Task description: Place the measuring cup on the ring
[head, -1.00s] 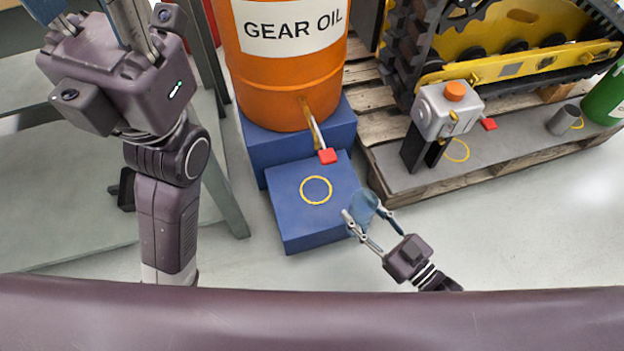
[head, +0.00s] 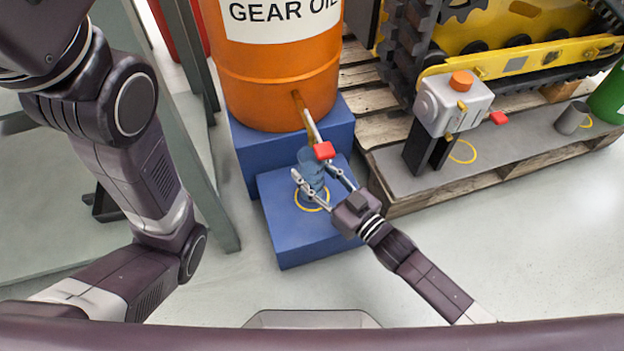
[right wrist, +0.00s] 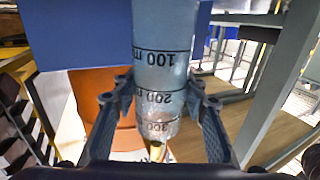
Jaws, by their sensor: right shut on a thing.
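The measuring cup (head: 311,162) is bluish and see-through, and my right gripper (head: 312,174) is shut on it. In the head view the cup is over the yellow ring (head: 299,204) on the low blue block (head: 287,232), under the tap with the red handle (head: 324,151). Its lower end overlaps the ring, partly hidden by the fingers; I cannot tell whether it touches the block. In the right wrist view the cup (right wrist: 165,60), marked 100 to 300 ml, sits between both fingers (right wrist: 160,95). My left arm shows at the left; its gripper is out of view.
An orange gear oil drum (head: 282,85) stands behind on a higher blue block (head: 250,150). To the right, a pallet (head: 440,198) carries a grey tank (head: 455,103), another yellow ring (head: 463,161) and a grey cup (head: 571,118). The floor at the front right is clear.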

